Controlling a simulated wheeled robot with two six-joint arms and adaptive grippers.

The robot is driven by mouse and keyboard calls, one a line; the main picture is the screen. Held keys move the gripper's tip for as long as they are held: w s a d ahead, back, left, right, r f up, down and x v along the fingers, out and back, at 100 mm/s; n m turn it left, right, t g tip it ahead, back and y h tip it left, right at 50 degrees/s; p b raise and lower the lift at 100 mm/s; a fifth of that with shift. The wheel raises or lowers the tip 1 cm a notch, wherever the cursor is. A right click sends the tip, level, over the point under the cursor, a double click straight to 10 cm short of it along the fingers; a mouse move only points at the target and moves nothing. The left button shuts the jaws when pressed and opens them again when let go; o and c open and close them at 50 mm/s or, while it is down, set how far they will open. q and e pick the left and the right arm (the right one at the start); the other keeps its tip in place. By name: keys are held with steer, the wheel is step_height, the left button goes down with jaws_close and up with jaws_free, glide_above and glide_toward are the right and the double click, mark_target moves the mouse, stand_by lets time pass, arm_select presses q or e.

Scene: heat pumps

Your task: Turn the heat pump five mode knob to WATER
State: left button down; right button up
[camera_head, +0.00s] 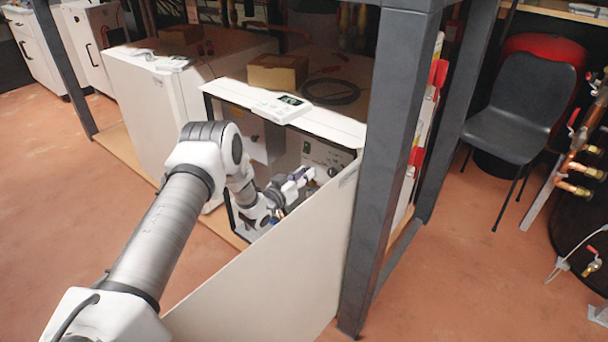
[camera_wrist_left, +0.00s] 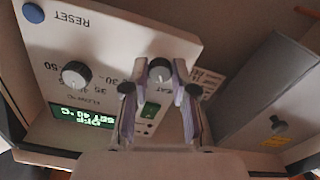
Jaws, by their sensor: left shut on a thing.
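The heat pump (camera_head: 335,127) is a white cabinet with its front open and a control panel (camera_head: 325,154) inside. My left gripper (camera_head: 309,174) reaches into the opening, up against the panel. The left wrist view shows the panel upside down. There the left gripper (camera_wrist_left: 160,70) has its two fingers on either side of a grey knob (camera_wrist_left: 160,73) and is shut on it. Lettering ending in "AT" shows beside this knob; the other labels around it are partly hidden by the fingers, so its setting cannot be read. My right gripper is not in view.
The panel also has a temperature knob (camera_wrist_left: 75,74), a blue RESET button (camera_wrist_left: 32,12), a green switch (camera_wrist_left: 150,110) and a lit display (camera_wrist_left: 85,117) reading OFF and SET 40 °C.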

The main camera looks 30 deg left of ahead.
arm_select(q)
steer(key=shift+m, duration=0.3)
steer(key=m+p, duration=0.3)
steer(key=m, duration=0.8)
stand_by(0.5)
steer(key=c, duration=0.9)
jaws_free()
steer(key=shift+c, duration=0.2)
